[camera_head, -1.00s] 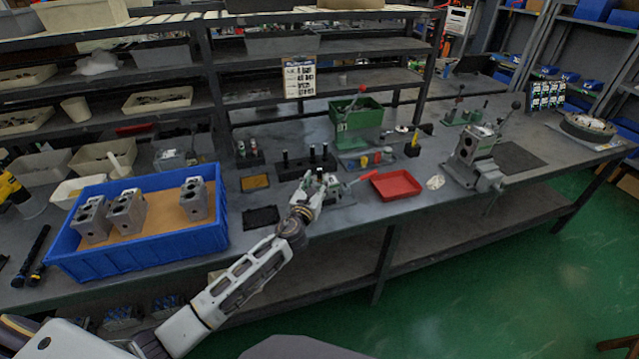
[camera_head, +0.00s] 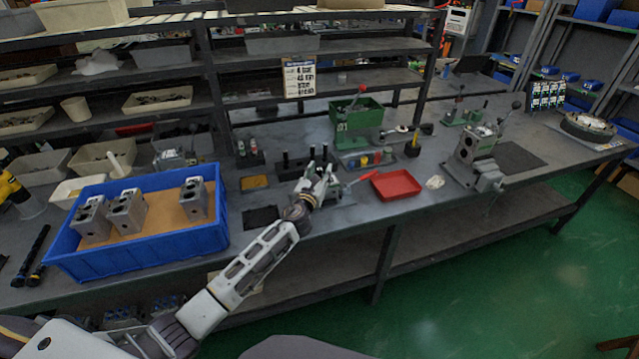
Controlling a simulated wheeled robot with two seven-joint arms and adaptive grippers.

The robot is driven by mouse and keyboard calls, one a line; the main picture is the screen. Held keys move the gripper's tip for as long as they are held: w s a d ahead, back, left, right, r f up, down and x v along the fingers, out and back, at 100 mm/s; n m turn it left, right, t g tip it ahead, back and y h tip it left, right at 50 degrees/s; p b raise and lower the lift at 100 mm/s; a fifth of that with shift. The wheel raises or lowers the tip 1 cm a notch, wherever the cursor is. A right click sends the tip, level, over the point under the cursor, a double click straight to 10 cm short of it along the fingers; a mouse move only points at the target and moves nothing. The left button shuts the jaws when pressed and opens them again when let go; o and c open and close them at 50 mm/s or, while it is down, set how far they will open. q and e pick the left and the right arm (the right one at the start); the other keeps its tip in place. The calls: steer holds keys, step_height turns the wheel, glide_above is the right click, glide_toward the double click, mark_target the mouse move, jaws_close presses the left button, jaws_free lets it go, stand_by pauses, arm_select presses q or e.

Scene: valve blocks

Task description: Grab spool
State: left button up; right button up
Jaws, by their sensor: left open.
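Several dark upright pins, which may be the spools, stand in a black rack (camera_head: 291,167) on the workbench; I cannot tell for sure which one is the spool. My left gripper (camera_head: 327,176) is open just in front of the right part of this rack and hides some of it. The fingers point up and away, and nothing shows clearly between them. Whether they touch anything is too small to tell. My right gripper is not in view.
A blue tray (camera_head: 150,262) with grey valve blocks (camera_head: 127,209) stands at left. A red tray (camera_head: 396,185) lies right of the gripper. A green press (camera_head: 357,120) stands behind. A fixture with a valve block (camera_head: 473,155) stands further right. Shelves rise behind the bench.

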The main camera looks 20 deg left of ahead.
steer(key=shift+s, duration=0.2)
arm_select(q)
steer(key=shift+c, duration=0.7)
jaws_close()
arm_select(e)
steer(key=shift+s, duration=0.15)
arm_select(q)
steer(key=shift+r, duration=0.2)
